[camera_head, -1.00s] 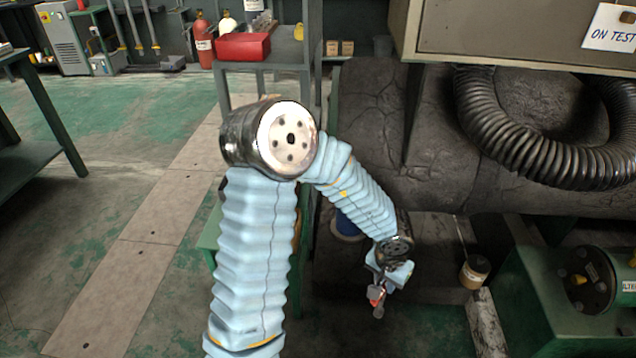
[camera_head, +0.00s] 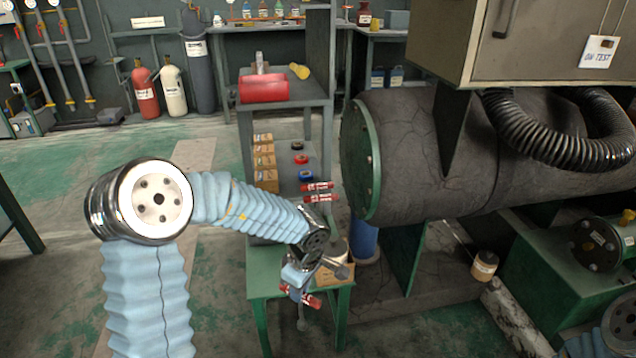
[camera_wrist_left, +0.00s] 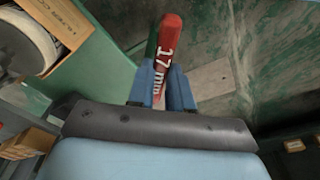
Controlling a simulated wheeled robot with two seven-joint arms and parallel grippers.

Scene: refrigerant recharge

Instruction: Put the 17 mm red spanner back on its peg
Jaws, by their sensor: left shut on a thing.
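The red spanner marked 17 mm (camera_wrist_left: 168,38) is between the two blue fingers of my left gripper (camera_wrist_left: 162,82) in the left wrist view. Its red handle points away from the wrist. In the head view my left gripper (camera_head: 298,290) is shut on the spanner (camera_head: 314,301), over the front of a green stand, with a grey end hanging below. Two other red spanners (camera_head: 318,186) (camera_head: 321,198) show above and behind the gripper, beside the grey rack. I cannot make out an empty peg. My right gripper is not in view.
The green stand (camera_head: 264,287) carries a carton (camera_head: 336,274). A large dark tank (camera_head: 430,150) stands close on the right. Open floor lies left.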

